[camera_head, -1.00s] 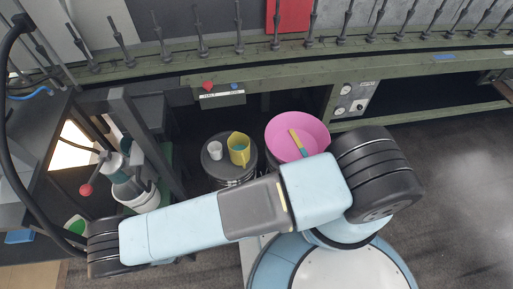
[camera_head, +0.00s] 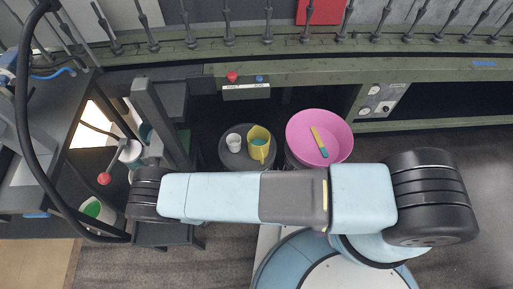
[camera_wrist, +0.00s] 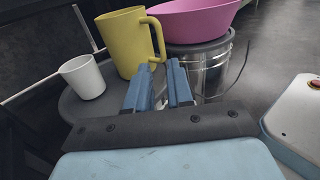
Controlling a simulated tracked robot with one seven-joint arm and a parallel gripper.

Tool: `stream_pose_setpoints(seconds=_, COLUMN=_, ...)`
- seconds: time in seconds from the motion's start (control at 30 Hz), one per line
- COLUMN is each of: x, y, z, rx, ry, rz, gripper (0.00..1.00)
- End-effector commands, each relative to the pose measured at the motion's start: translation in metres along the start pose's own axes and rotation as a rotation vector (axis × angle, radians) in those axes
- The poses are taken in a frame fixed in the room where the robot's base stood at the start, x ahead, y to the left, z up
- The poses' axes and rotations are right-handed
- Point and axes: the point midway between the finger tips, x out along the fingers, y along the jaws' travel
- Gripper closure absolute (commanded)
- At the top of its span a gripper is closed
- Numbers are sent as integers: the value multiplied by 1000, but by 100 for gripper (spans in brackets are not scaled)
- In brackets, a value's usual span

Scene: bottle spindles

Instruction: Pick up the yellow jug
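The yellow jug (camera_head: 259,141) stands upright on a dark round stool top (camera_head: 231,160), with something teal showing inside it in the head view. In the wrist view the yellow jug (camera_wrist: 127,42) is at the upper middle, its handle facing right. My gripper (camera_wrist: 161,72) shows there with two blue fingers apart and nothing between them. The fingers are in front of the jug, near the lower part of its handle; I cannot tell whether they touch it. In the head view my gripper is hidden.
A white cup (camera_wrist: 83,77) stands left of the jug on the same top. A pink basin (camera_head: 318,134) sits to its right on a metal drum (camera_wrist: 205,72), with a yellow-and-teal tool inside. A green machine rail (camera_head: 290,72) runs behind. Dark floor is free at right.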

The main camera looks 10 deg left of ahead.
Motion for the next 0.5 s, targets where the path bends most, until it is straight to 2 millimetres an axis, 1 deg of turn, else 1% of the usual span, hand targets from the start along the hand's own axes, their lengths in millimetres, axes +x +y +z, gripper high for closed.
stream_pose_setpoints(seconds=0.07, x=3, y=0, z=0, rx=0, ry=-1, rz=0, gripper=79)
stream_pose_setpoints(seconds=0.17, x=14, y=0, z=0, rx=-1, ry=-2, rz=-1, gripper=79)
stream_pose_setpoints(seconds=0.5, x=70, y=0, z=0, rx=-1, ry=-2, rz=1, gripper=79)
